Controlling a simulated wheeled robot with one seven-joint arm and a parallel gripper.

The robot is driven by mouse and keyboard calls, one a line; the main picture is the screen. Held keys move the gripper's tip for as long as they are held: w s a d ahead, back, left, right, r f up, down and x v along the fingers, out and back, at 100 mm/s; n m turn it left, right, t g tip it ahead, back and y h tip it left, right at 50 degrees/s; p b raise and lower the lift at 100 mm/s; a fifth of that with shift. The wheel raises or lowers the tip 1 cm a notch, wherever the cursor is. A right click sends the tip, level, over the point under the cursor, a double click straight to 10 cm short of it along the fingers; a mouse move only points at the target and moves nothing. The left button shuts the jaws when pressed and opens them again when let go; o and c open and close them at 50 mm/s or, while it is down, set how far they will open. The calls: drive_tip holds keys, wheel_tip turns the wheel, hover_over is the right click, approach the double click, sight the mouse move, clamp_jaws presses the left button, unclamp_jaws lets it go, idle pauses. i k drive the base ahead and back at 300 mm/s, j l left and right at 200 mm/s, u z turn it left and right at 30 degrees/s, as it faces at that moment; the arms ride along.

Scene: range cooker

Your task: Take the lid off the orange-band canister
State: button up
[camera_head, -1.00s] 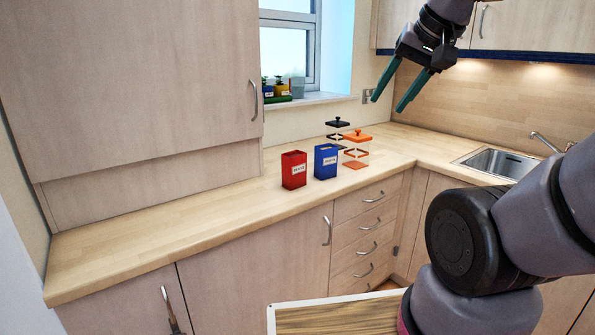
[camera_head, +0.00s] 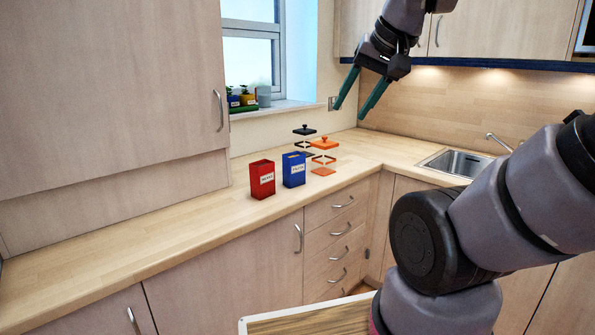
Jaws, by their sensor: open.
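The orange-band canister (camera_head: 324,171) stands on the worktop near its inner corner. It has clear walls, an orange band around the middle and an orange base. Its orange lid (camera_head: 324,144) with a small knob sits on top. A similar clear canister with a black band and black lid (camera_head: 304,130) stands just behind it to the left. My gripper (camera_head: 352,112) is open and empty. Its two green fingers point down and to the left, above and to the right of the canisters in the picture, apart from them.
A blue box (camera_head: 293,172) and a red box (camera_head: 262,181) stand left of the canister, the blue one close to it. A sink (camera_head: 455,162) lies to the right. Potted plants (camera_head: 240,101) stand on the windowsill. The worktop (camera_head: 130,240) at left is clear.

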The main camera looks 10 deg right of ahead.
sight(324, 144)
drive_tip(key=i+l+u, duration=0.25)
drive_tip(key=i+l, duration=0.95)
drive_tip(key=i, duration=0.15)
